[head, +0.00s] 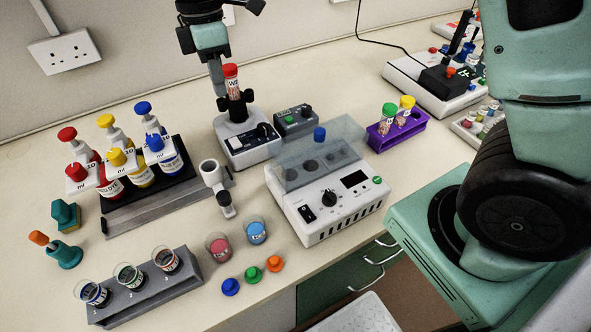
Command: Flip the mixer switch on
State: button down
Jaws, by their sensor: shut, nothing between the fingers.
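A small white mixer (240,151) with a dark front panel (264,131) stands at the back middle of the bench. A red-capped tube (232,82) marked W2 stands upright in the black cup (236,107) on its top. The switch on the panel is too small for me to tell its position. My gripper (221,97) points down from the top of the head view, shut and empty. Its fingertips are just left of the tube and cup, above the mixer body. I cannot tell whether they touch the cup.
A dark box (296,121) with knobs sits right of the mixer. A white block unit (320,218) with a clear lid (339,140) stands in front. Coloured bottles on a black rack (185,180) stand left. A purple tube rack (399,134) is right.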

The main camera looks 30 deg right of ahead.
jog(key=s+d+m+t, duration=0.1)
jog(key=s+m, duration=0.8)
jog(key=s, duration=1.5)
jog(key=shift+s+d+f, duration=0.25)
jog(key=shift+d, duration=0.3)
jog(key=shift+w, duration=0.15)
